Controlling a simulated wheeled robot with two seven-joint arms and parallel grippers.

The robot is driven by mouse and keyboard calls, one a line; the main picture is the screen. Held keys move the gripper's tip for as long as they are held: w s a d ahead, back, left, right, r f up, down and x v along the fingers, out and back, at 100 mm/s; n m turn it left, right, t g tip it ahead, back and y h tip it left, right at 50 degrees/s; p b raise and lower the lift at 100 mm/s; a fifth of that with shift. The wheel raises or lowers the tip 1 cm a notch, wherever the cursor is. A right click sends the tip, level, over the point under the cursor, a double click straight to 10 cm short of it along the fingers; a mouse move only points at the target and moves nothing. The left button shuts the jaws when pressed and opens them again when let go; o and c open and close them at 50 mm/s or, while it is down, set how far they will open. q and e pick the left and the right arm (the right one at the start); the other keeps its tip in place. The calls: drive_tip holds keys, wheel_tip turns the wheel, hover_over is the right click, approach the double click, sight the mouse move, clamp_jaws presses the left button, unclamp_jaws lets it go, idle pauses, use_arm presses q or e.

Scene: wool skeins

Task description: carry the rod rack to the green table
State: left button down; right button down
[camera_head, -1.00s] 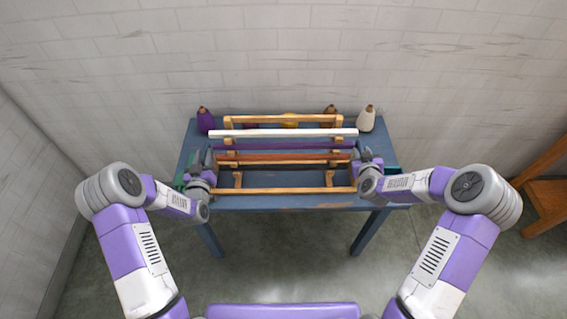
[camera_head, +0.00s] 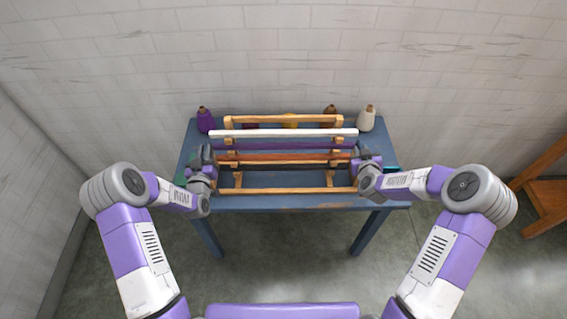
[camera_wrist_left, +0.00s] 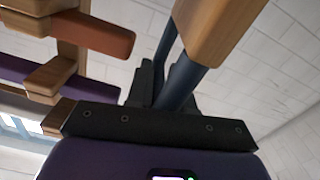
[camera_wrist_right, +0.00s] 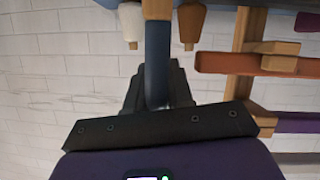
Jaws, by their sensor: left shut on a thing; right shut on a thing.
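The rod rack (camera_head: 285,190) is a light wooden frame with white, purple and red-brown rods across it. It stands upright on a blue table (camera_head: 300,204), and I cannot tell whether it is lifted at all. My left gripper (camera_head: 207,154) is at its left end and my right gripper (camera_head: 361,155) at its right end. Each is shut on a dark blue bar at that end; the bar shows in the left wrist view (camera_wrist_left: 180,82) and the right wrist view (camera_wrist_right: 158,55). The fingertips are partly hidden. No green table is in view.
A wall is close behind. A brown wooden piece of furniture (camera_head: 546,195) stands at the right. The floor around is clear.

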use_arm(q)
drive_tip(key=shift+r, duration=0.2)
use_arm(e)
drive_tip(key=shift+r, duration=0.2)
